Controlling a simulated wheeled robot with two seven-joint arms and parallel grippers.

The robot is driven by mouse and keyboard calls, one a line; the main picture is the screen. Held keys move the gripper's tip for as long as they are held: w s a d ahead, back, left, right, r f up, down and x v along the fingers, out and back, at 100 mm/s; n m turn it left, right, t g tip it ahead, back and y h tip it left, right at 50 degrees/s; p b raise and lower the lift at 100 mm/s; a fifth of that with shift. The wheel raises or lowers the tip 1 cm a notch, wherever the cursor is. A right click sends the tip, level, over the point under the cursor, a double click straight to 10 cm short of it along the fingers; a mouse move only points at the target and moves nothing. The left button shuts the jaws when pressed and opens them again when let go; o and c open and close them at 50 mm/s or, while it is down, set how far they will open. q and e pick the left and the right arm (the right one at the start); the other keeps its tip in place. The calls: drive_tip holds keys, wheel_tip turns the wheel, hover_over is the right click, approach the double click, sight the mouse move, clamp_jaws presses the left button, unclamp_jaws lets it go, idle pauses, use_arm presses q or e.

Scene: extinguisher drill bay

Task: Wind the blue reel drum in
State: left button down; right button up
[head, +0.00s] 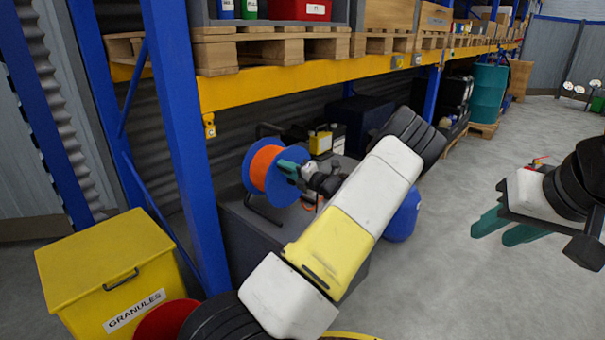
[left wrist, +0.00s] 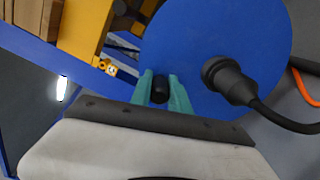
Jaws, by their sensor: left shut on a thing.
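The blue reel drum (head: 251,192), wound with orange cable (head: 264,168), stands on a dark grey box top under the rack. My left gripper (head: 287,169) is at the right face of the reel. In the left wrist view its green fingertips (left wrist: 160,84) are shut on a small black handle (left wrist: 160,93) on the blue disc (left wrist: 212,28). A black plug with a cable (left wrist: 230,81) sits on the disc right of the fingers. My right gripper (head: 489,229) is empty and open over the floor at the right.
A yellow granules bin (head: 105,262) stands at the lower left. A blue rack post (head: 183,130) and yellow beam (head: 300,82) frame the reel. A blue container (head: 404,219) is partly behind my left arm.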

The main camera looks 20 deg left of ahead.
use_arm(q)
drive_tip(key=shift+w+d+r+m, duration=0.2)
drive_tip(key=shift+w+m, duration=0.2)
drive_tip(key=shift+m, duration=0.25)
drive_tip(key=shift+w+d+r+m, duration=0.15)
drive_tip(key=shift+w+r+m, duration=0.1)
drive_tip(key=shift+w+m, duration=0.25)
drive_tip(key=shift+w+d+r+m, duration=0.2)
drive_tip(key=shift+w+m, duration=0.1)
drive_tip(key=shift+m, duration=0.45)
drive_tip(key=c, duration=1.2)
unclamp_jaws()
drive_tip(key=shift+c, duration=0.2)
drive_tip(key=v, duration=0.7)
drive_tip(key=shift+d, duration=0.3)
drive_tip(key=shift+s, duration=0.1)
